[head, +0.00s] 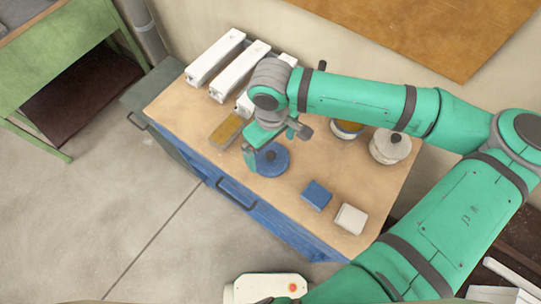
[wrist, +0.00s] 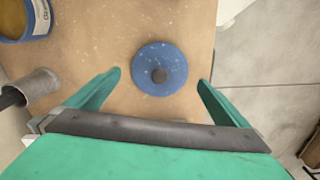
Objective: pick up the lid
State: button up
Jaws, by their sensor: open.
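The lid is a round blue disc (head: 274,160) with a dark knob in its centre. It lies flat on the wooden bench top near the front edge in the head view. In the wrist view the lid (wrist: 160,52) lies ahead of my gripper, roughly centred between the fingers. My gripper (wrist: 159,79) is open, with nothing between its fingers that I can see it touching. In the head view my gripper (head: 251,154) is at the lid's left side, partly covering it. The height of the fingertips above the lid is hard to tell.
White profiles (head: 215,57) lie at the back left, near a yellow-topped block (head: 226,130). A jar with yellow contents (head: 347,128) and a pale round container (head: 390,147) stand right. A blue block (head: 316,195) and a white block (head: 350,218) lie front right.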

aim_at(272, 156)
jog(key=shift+s+f, duration=0.1)
jog(key=shift+f, duration=2.25)
jog(key=c, duration=0.9)
jog(key=shift+r, duration=0.2)
